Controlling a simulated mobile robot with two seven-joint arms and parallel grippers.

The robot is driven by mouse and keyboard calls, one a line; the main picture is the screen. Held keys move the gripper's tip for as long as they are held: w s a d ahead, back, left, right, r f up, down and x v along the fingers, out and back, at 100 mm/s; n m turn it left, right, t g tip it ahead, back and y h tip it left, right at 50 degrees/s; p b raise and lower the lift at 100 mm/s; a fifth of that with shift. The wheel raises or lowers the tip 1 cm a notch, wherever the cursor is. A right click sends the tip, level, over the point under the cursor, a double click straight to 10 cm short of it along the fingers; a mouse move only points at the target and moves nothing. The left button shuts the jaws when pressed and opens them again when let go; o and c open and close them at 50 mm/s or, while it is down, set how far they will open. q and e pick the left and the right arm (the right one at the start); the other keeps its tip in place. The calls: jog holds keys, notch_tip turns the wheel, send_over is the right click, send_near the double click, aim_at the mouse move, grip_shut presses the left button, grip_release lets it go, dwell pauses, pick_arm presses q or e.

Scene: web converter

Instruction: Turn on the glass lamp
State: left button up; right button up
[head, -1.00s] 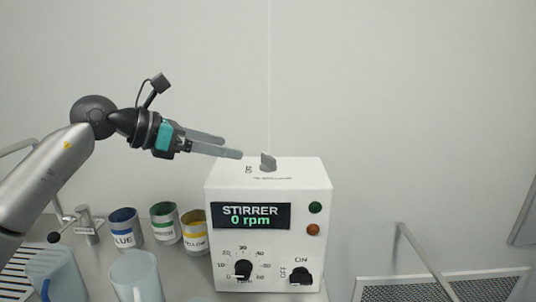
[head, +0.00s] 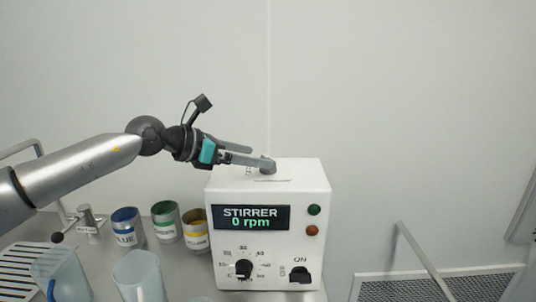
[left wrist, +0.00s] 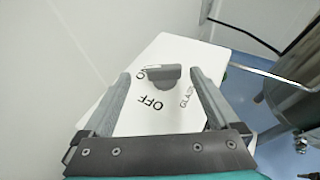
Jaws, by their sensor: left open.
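A grey rotary knob (head: 267,166) sits on top of the white stirrer box (head: 225,262). In the left wrist view the knob (left wrist: 164,74) stands on the white top face, beside the words OFF and a partly hidden ON, with part of a label starting "GLA" at right. My left gripper (head: 262,160) is at the knob, above the box top. In the left wrist view my left gripper (left wrist: 160,78) is open, with one finger on each side of the knob and gaps between. I cannot tell any contact. My right gripper is not in view.
The box front has a display (head: 251,218) reading 0 rpm, a dial (head: 244,268) and an ON/OFF switch (head: 300,275). Blue (head: 127,226), green (head: 166,222) and yellow (head: 195,232) cans stand left of it. Clear jugs stand at front left.

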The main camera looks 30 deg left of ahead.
aim_at(268, 158)
pick_arm(q)
jog(key=shift+w+d+p, duration=0.3)
jog(key=shift+w+p, duration=0.15)
jog(key=shift+p, duration=0.1)
jog(key=shift+w+d+f+p, duration=0.1)
jog(key=shift+w+d+p, duration=0.2)
jog(key=shift+d+p, duration=0.05)
jog(key=shift+f+p+x, duration=0.2)
jog(key=shift+p+x, duration=0.25)
jog(key=shift+x, duration=0.9)
jog(key=c, duration=1.4)
